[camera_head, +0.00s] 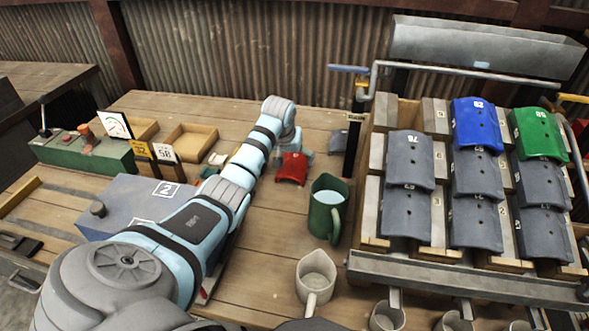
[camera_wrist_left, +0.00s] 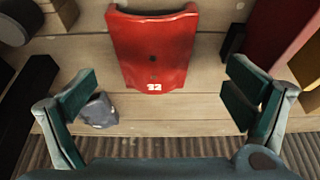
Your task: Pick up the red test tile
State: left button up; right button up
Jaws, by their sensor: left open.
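The red test tile (camera_head: 292,169) lies on the wooden bench, left of and beyond the green jug. In the left wrist view the red tile (camera_wrist_left: 153,50) is a curved plate with a small hole and a white number mark near its lower edge. My left gripper (camera_wrist_left: 160,100) is open, its two green-padded fingers set wide apart. The tile shows ahead between the fingers' lines, with no visible contact. In the head view my left arm reaches over the bench to the tile, and its wrist partly hides the fingers. My right gripper is not in view.
The green jug (camera_head: 327,209) stands close to the tile, with a pale pitcher (camera_head: 315,276) nearer. A rack of grey, blue and green tiles (camera_head: 476,125) fills the right. A small grey piece (camera_head: 338,139) lies near a dark post (camera_head: 354,135). Wooden trays (camera_head: 193,141) stand left.

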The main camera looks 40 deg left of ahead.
aim_at(293, 165)
pick_arm(q)
jog(key=b+x, duration=0.1)
jog(key=x, duration=0.1)
jog(key=b+x, duration=0.2)
jog(key=x, duration=0.1)
jog(key=shift+w+d, duration=0.2)
jog(key=shift+w, duration=0.25)
jog(key=shift+r, duration=0.1)
jog(key=c, duration=1.4)
